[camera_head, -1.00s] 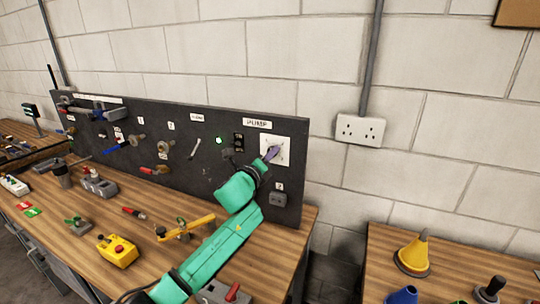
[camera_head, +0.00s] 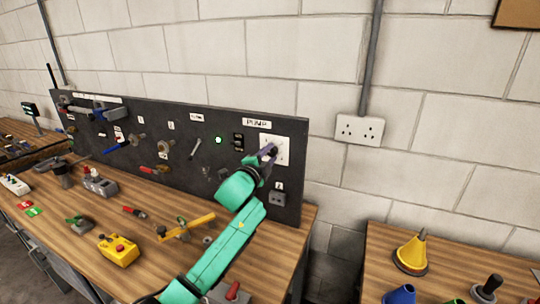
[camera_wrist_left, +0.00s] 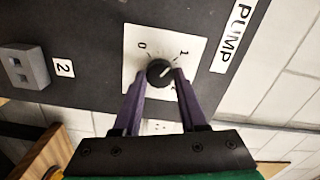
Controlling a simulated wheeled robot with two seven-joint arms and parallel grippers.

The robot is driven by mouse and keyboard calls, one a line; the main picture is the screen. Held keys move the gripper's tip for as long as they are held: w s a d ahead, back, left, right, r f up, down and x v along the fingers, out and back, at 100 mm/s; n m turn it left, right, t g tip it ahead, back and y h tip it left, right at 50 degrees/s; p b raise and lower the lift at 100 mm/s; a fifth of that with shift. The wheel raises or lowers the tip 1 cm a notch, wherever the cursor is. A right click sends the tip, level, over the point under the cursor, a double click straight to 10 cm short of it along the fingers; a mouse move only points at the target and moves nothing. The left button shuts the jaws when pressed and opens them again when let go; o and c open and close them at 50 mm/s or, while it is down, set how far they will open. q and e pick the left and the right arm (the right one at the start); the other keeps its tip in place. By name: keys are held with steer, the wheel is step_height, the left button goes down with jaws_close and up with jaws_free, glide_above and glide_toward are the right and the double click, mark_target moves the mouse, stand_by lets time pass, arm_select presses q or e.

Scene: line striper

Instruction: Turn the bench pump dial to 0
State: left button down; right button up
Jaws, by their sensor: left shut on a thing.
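The pump dial is a round black knob (camera_wrist_left: 160,73) on a white plate (camera_head: 281,143) under the PUMP label (camera_head: 257,123) on the dark upright panel. In the left wrist view, a pale pointer line on the knob points toward the printed 1; the 0 is printed at the other upper side of the plate. My left gripper (camera_head: 270,152) has its purple fingers on either side of the knob and is shut on it. The fingers and knob hide part of the plate. My right gripper is not in view.
A grey box (camera_head: 278,198) marked 2 sits on the panel below the dial. A green lamp (camera_head: 218,140) and black switch block (camera_head: 238,142) are left of it. On the bench are a yellow button box (camera_head: 119,250) and a yellow tool (camera_head: 187,228).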

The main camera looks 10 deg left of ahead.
arm_select(q)
steer(key=n, duration=0.4)
steer(key=shift+f+n, duration=0.15)
steer(key=shift+n, duration=0.25)
steer(key=n, duration=0.3)
steer(key=shift+n+p, duration=0.3)
steer(key=n, duration=0.3)
steer(key=shift+a+f+n+p, duration=0.15)
steer(key=shift+n+p, duration=0.35)
steer(key=shift+n, duration=1.2)
steer(key=shift+c, duration=2.2)
jaws_free()
steer(key=shift+r, duration=0.2)
